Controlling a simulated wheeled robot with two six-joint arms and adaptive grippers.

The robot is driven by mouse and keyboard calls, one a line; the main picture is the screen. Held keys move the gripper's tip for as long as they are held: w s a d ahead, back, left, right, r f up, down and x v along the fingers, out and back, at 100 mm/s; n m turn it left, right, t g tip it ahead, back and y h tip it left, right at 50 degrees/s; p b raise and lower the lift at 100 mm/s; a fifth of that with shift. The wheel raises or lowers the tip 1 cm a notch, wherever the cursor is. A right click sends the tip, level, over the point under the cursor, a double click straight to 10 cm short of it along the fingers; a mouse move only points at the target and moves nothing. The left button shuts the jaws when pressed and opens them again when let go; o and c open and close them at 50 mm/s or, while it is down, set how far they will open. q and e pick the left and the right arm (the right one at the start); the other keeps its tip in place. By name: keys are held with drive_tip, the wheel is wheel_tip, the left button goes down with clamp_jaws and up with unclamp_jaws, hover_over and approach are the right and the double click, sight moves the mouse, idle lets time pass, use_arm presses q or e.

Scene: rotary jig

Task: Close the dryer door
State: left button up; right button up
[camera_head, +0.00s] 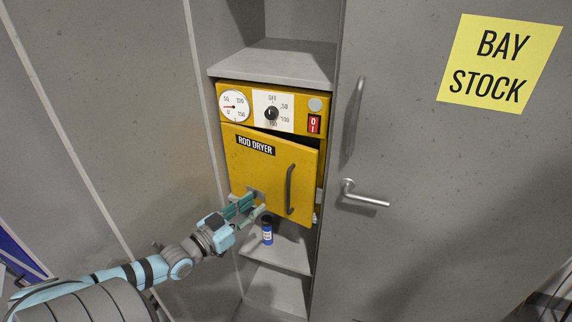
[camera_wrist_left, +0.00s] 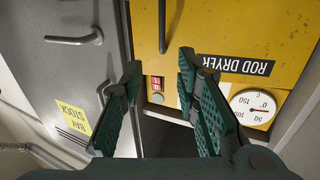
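The yellow dryer (camera_head: 222,100) stands on a shelf in a grey cabinet. Its door (camera_head: 262,180), labelled ROD DRYER, is slightly ajar: a dark gap shows along its top, wider toward the right, handle side. The black handle (camera_head: 290,190) runs upright near the door's right edge. My left gripper (camera_head: 252,208) is at the door's lower left, in front of it; contact cannot be told. In the left wrist view, upside down, my left gripper (camera_wrist_left: 158,78) has its fingers apart with nothing between them, and the door (camera_wrist_left: 225,30) is beyond. My right gripper is not in view.
A control panel (camera_head: 290,97) with gauge, knob and red switch sits above the door. A blue bottle (camera_head: 267,232) stands on the shelf below, close to my gripper. A grey cabinet door (camera_head: 420,150) with a lever handle (camera_head: 362,196) is at the right.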

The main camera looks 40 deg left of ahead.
use_arm(q)
drive_tip(key=b, duration=0.5)
approach(285, 183)
drive_tip(key=s+d+r, duration=0.1)
drive_tip(key=d+r, duration=0.3)
drive_tip(key=w+b, duration=0.7)
drive_tip(key=shift+r, duration=0.3)
drive_tip(key=shift+c, duration=0.3)
clamp_jaws()
